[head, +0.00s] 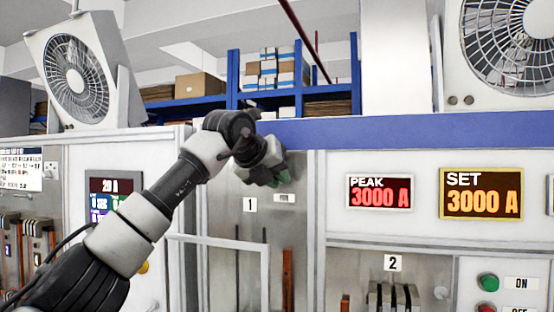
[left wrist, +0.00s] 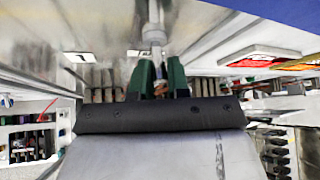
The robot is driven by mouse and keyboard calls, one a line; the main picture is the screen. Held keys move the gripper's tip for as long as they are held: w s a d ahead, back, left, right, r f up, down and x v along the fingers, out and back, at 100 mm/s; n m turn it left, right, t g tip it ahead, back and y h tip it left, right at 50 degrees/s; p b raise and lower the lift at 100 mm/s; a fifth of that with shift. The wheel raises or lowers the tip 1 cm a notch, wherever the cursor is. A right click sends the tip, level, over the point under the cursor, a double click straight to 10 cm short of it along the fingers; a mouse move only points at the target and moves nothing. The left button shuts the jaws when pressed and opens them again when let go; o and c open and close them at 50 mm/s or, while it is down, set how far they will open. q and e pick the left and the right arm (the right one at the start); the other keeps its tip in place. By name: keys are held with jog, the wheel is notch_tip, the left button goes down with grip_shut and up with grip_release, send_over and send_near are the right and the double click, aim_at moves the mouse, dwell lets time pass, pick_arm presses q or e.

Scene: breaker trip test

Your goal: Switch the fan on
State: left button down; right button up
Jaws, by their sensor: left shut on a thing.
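A white box fan (head: 78,65) with a round grille stands tilted on top of the cabinet at the upper left. A second fan (head: 515,45) shows at the upper right, cut off by the frame. My left gripper (head: 275,178) is at the upper part of the grey panel, above label 1. In the left wrist view its green fingertips (left wrist: 161,80) are shut around the end of a pale grey rod (left wrist: 154,35). The gripper hides most of what it holds in the head view. My right gripper is in neither view.
A green ON button (head: 488,282) and a red OFF button (head: 487,309) are at the lower right. A red PEAK display (head: 380,194) and an amber SET display (head: 481,194) both read 3000 A. A white frame (head: 228,242) stands out below my left arm.

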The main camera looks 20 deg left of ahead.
pick_arm(q)
jog(key=shift+r+g+p, duration=0.5)
jog(key=shift+r+g, duration=0.1)
jog(key=shift+g, duration=0.3)
jog(key=shift+w+r+g, duration=0.1)
jog(key=shift+g, duration=0.2)
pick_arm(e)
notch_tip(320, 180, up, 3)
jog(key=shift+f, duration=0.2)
pick_arm(q)
jog(key=shift+r+g, duration=0.25)
jog(key=shift+g, duration=0.25)
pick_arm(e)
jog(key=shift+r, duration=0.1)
pick_arm(q)
jog(key=c, duration=1.1)
grip_release()
jog(key=shift+w+f, duration=0.15)
jog(key=v, duration=1.1)
jog(key=shift+w+d+n, duration=0.1)
jog(key=shift+n, duration=0.2)
